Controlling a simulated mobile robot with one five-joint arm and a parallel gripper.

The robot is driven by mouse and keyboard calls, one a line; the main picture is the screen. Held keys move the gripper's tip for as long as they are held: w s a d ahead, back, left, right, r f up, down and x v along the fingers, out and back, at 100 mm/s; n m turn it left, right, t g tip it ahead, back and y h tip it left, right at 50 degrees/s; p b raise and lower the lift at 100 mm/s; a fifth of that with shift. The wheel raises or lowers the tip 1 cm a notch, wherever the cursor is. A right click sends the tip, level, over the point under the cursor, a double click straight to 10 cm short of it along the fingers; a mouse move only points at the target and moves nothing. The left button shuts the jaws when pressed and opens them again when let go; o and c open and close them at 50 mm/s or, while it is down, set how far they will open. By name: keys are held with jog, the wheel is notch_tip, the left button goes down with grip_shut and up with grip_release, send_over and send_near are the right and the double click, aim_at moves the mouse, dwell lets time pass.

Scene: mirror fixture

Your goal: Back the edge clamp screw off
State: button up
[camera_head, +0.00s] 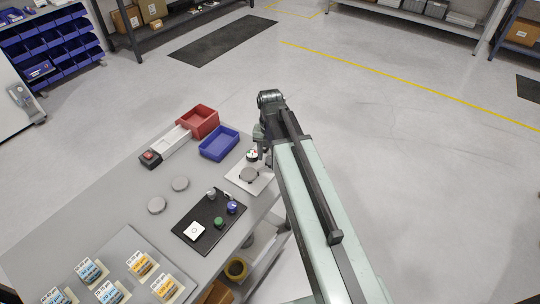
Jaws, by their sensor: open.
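The mirror fixture is a pale plate (262,184) at the right edge of the grey workbench, with a round grey disc (249,174) on it. A small dark knob with a light top and red and green marks (252,155) stands at the plate's far end; I cannot tell for sure whether it is the edge clamp screw. My gripper (263,150) hangs from the arm's end just right of the knob, open and apparently empty. Its fingertips are small and partly hidden by my arm, so I cannot tell whether they touch the knob.
A blue tray (219,143), a red bin (198,121) and a white tray (169,144) stand at the bench's far end. A black board (203,237) with several knobs lies nearer. Open floor (400,150) lies to the right.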

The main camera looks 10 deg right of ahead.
aim_at(270, 159)
notch_tip(270, 159, up, 8)
jog(key=p, duration=0.7)
jog(key=shift+p, duration=0.35)
jog(key=shift+f, duration=0.1)
jog(key=shift+f, duration=0.1)
jog(key=shift+s, duration=0.2)
jog(key=s+m, duration=0.4)
jog(key=m, duration=1.1)
jog(key=s+m, duration=0.3)
jog(key=m, duration=1.3)
jog(key=shift+s+a, duration=0.3)
jog(key=shift+s, duration=0.1)
